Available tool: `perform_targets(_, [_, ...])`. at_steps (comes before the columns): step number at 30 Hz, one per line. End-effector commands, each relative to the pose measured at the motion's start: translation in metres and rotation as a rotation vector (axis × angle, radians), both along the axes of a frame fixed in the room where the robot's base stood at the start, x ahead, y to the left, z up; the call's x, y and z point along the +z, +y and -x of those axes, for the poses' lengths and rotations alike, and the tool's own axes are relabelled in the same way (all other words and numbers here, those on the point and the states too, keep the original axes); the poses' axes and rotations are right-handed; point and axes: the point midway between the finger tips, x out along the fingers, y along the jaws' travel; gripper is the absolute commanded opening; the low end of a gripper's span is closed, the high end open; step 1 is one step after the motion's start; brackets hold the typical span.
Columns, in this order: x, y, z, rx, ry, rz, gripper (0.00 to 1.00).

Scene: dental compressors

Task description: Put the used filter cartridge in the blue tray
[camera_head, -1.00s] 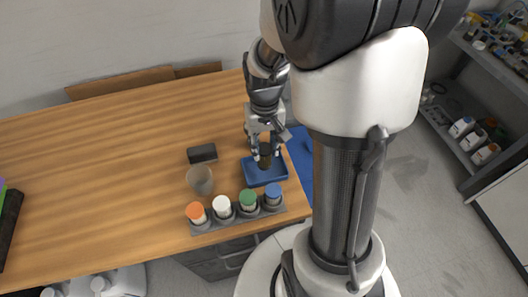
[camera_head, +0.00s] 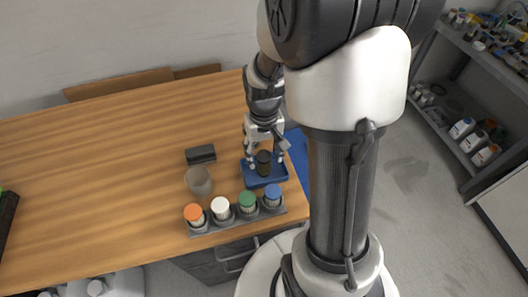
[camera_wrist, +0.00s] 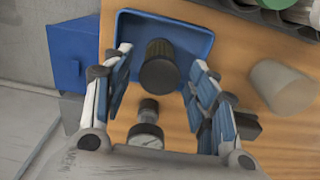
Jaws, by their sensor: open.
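The used filter cartridge (camera_head: 263,160) is a dark cylinder with a black end. It stands in the blue tray (camera_head: 277,178) near the table's right front edge. In the wrist view the cartridge (camera_wrist: 160,68) sits within the walls of the tray (camera_wrist: 133,24), its black end toward the camera. My gripper (camera_head: 267,160) is open around the cartridge, with clear gaps between the fingers and its sides. In the wrist view my gripper (camera_wrist: 158,82) also shows spread, with nothing held.
A rack (camera_head: 236,221) with orange, white, green and blue-capped cartridges stands in front of the tray. A translucent cup (camera_head: 198,181) and a dark block (camera_head: 201,154) stand to the left. A gauge (camera_wrist: 146,136) shows in the wrist view. The left tabletop is clear.

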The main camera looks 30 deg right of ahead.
Motion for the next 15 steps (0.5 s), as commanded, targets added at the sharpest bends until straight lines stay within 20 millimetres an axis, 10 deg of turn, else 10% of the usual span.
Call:
perform_targets(8, [0.006, 0.000, 0.000, 0.000, -0.001, 0.000, 0.53])
perform_targets(15, [0.052, 0.000, -0.001, 0.000, -0.006, 0.002, 0.53])
